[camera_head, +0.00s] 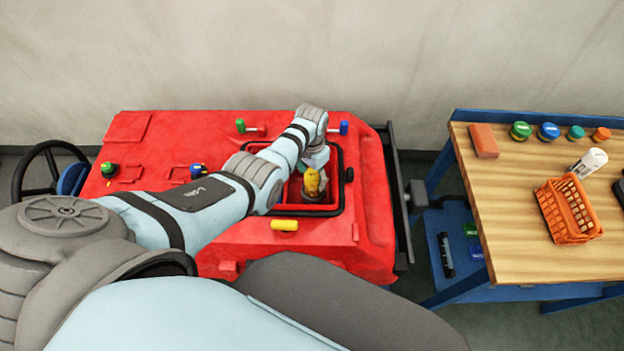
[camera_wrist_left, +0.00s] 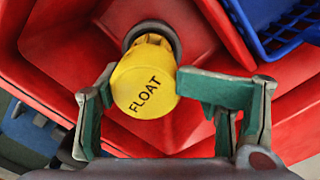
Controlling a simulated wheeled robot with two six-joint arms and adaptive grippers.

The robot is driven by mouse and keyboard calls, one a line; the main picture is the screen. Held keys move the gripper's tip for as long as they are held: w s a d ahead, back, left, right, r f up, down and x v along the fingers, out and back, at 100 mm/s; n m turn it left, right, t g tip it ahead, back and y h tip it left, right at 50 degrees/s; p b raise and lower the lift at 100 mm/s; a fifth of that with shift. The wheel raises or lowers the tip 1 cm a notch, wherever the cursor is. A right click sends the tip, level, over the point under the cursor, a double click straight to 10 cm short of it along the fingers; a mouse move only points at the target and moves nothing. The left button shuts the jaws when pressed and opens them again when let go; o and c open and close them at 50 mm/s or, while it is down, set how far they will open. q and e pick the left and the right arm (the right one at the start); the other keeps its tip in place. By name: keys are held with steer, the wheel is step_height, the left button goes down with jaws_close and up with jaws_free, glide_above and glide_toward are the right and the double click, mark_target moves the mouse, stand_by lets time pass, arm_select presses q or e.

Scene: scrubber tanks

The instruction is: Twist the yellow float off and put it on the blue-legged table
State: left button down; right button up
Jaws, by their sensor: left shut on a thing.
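The yellow float (camera_head: 312,182) is in the open rectangular well of the red scrubber tank (camera_head: 230,245). In the left wrist view the float (camera_wrist_left: 145,88), marked FLOAT, sits at a dark round collar (camera_wrist_left: 152,33) against the red wall. My left gripper (camera_head: 314,170) reaches down into the well and is shut on the float, with a green-padded finger on each side of it. The blue-legged table (camera_head: 520,262) has a wooden top and stands to the right, apart from the tank. My right gripper is not in view.
An orange basket (camera_head: 568,212), a brick-like orange block (camera_head: 483,140), a white bottle (camera_head: 588,162) and several coloured lids lie on the table. Its left front top is bare. A dark frame (camera_head: 398,195) stands between tank and table. A blue basket (camera_wrist_left: 285,25) is near the float.

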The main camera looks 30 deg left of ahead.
arm_select(q)
steer(key=shift+s+d, duration=0.1)
steer(key=c, duration=2.4)
jaws_free()
steer(key=shift+n, duration=0.6)
steer(key=c, duration=2.4)
jaws_free()
steer(key=shift+f, duration=0.1)
steer(key=c, duration=2.4)
jaws_free()
steer(key=shift+s, duration=0.1)
steer(key=c, duration=0.7)
jaws_free()
steer(key=shift+c, duration=0.2)
steer(key=o, duration=0.6)
steer(key=shift+d, duration=0.1)
